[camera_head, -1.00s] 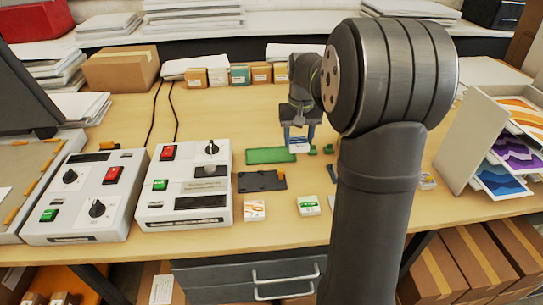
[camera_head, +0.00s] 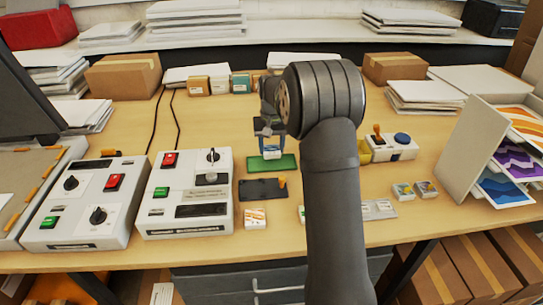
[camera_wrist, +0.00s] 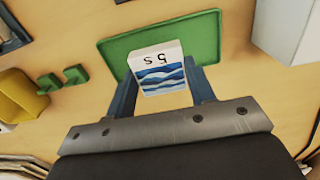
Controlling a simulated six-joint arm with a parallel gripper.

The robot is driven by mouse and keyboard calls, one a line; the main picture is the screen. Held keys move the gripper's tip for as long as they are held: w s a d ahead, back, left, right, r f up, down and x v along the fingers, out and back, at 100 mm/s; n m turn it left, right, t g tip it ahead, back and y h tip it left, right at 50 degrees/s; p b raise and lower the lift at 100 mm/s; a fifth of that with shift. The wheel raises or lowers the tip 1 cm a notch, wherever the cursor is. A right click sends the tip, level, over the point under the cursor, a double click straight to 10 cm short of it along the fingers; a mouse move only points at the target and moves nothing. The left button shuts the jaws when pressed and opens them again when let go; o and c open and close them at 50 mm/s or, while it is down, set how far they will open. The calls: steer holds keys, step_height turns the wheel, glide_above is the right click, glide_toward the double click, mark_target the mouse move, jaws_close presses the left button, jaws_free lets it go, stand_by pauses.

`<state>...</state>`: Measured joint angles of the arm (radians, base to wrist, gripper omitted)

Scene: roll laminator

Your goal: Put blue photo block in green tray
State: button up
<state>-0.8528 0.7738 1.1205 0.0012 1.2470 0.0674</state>
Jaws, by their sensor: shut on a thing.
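The blue photo block (camera_wrist: 160,72) is a small white block with a blue wave picture and the mark "5 s". My gripper (camera_wrist: 160,92) is shut on it, with one finger on each side. In the head view the block (camera_head: 271,153) hangs below my gripper (camera_head: 270,148), over the green tray (camera_head: 285,163). In the wrist view the green tray (camera_wrist: 207,30) lies behind and under the block. I cannot tell whether the block touches the tray. The tray looks empty apart from the part the block and fingers hide.
A dark plate (camera_head: 258,189) and an orange-print block (camera_head: 255,218) lie in front of the tray. A white control box (camera_head: 186,190) stands to the left. A box with a blue knob (camera_head: 398,146) is on the right. Small green pieces (camera_wrist: 48,82) lie beside the tray.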

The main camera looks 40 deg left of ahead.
mark_target(272, 149)
steer(key=shift+f, duration=2.05)
steer(key=shift+f, duration=0.1)
steer(key=o, duration=1.1)
step_height(272, 149, up, 12)
steer(key=shift+r, duration=0.15)
step_height(272, 149, down, 12)
steer(key=shift+f, duration=0.2)
steer(key=shift+r, duration=1.9)
